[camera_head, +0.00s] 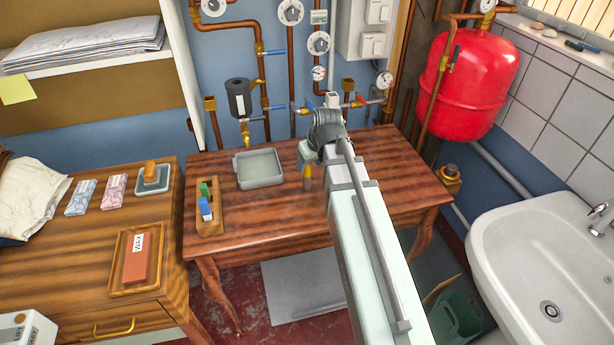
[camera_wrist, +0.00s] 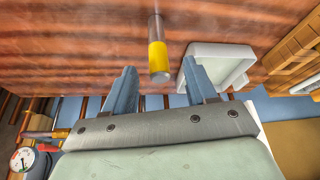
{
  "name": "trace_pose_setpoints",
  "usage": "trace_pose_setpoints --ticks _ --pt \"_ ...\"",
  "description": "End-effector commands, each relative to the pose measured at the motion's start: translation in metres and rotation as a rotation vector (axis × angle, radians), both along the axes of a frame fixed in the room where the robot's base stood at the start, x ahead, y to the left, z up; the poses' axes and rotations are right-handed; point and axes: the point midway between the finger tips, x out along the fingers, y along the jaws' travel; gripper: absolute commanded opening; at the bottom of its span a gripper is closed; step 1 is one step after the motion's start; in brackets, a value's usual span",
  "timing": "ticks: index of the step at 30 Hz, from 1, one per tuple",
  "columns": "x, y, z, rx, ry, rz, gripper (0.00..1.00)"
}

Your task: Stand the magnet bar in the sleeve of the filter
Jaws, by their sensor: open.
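The magnet bar (camera_head: 307,178), yellow with a metal part, appears to stand upright on the brown table, partly hidden by my arm in the head view. In the wrist view the magnet bar (camera_wrist: 158,55) shows its yellow end, just beyond the fingertips and across the gap between them. My gripper (camera_wrist: 160,75) is open and empty; in the head view my gripper (camera_head: 305,155) is above the table close to the bar. A black cylinder (camera_head: 239,97) on the wall pipes looks like the filter; I cannot make out its sleeve.
A pale tray (camera_head: 259,183) lies left of the bar and also shows in the wrist view (camera_wrist: 245,60). A wooden holder (camera_head: 210,228) with green and blue blocks is at the table's left. Pipes and gauges line the wall behind. A red tank (camera_head: 470,80) hangs at the right.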

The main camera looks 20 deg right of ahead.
Motion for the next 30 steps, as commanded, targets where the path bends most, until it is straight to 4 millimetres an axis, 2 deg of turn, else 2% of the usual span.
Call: trace_pose_setpoints --ticks 13,22,30 --pt "0.024 0.004 -0.039 0.000 0.002 0.000 0.57" --pt "0.025 0.004 -0.044 0.000 0.000 0.000 0.57" --pt "0.025 0.004 -0.043 0.000 0.000 0.000 0.32"
